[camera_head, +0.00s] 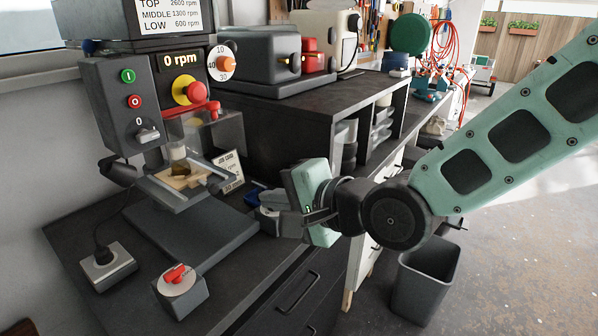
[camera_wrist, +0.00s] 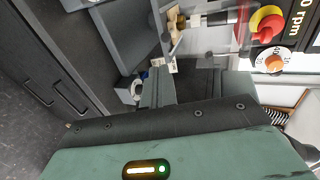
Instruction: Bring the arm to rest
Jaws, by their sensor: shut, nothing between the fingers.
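My gripper (camera_head: 284,222) is at the end of my green arm, in the middle of the head view. It is over the front edge of the dark bench, to the right of the drill press. Its fingers point left, toward the bench, and it is shut and empty. In the wrist view my gripper's green housing fills the lower part of the picture. No object is held.
The drill press (camera_head: 195,225) stands left, with a red-knobbed switch box (camera_head: 181,292) and grey socket box (camera_head: 106,266) near it. A blue item (camera_head: 252,197) lies close behind my gripper. A grey bin (camera_head: 424,285) stands on the floor, right. Open floor lies beyond.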

